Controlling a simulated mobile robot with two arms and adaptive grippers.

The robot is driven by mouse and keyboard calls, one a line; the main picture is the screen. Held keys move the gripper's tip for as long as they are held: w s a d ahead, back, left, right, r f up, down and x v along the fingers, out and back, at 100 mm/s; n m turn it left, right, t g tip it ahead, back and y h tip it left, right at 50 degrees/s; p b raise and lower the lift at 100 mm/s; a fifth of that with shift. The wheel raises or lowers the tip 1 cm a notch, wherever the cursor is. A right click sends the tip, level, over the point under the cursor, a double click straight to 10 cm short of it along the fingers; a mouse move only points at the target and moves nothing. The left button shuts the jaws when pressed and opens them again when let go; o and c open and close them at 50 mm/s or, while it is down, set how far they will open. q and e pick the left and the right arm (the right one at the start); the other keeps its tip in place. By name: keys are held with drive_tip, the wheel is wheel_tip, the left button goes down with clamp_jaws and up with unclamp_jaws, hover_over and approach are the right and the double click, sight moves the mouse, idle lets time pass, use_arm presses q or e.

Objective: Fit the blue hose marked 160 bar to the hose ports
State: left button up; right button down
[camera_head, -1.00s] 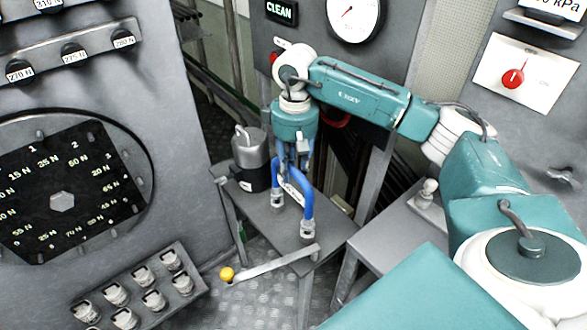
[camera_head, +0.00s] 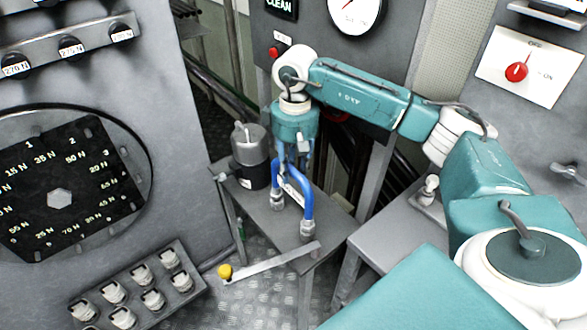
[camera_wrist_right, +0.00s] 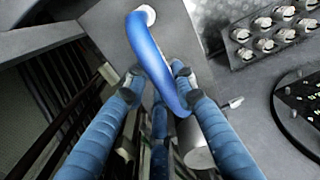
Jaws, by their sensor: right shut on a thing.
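The blue hose (camera_head: 307,200) is an upside-down U with metal end fittings. It stands over the small grey table in the head view, with a white label on its upper part. My right gripper (camera_head: 293,167) comes down from above and is shut on the hose near the top of its bend. In the right wrist view the hose (camera_wrist_right: 152,62) runs between the two blue fingers of the gripper (camera_wrist_right: 155,85). One end fitting shows there at the top. The label's text is too small to read. My left gripper is not in view.
A dark cylinder with a grey lid (camera_head: 250,155) stands on the small table (camera_head: 262,218), left of the hose. A rack of several metal fittings (camera_head: 185,283) is at lower left, below a round dial panel (camera_head: 140,160).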

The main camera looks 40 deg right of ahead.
drive_tip(key=shift+f+b, duration=0.5)
drive_tip(key=shift+f, duration=0.1)
drive_tip(key=c, duration=1.3)
unclamp_jaws()
drive_tip(key=shift+c, duration=0.2)
wheel_tip(320, 180, up, 12)
drive_tip(key=shift+d, duration=0.15)
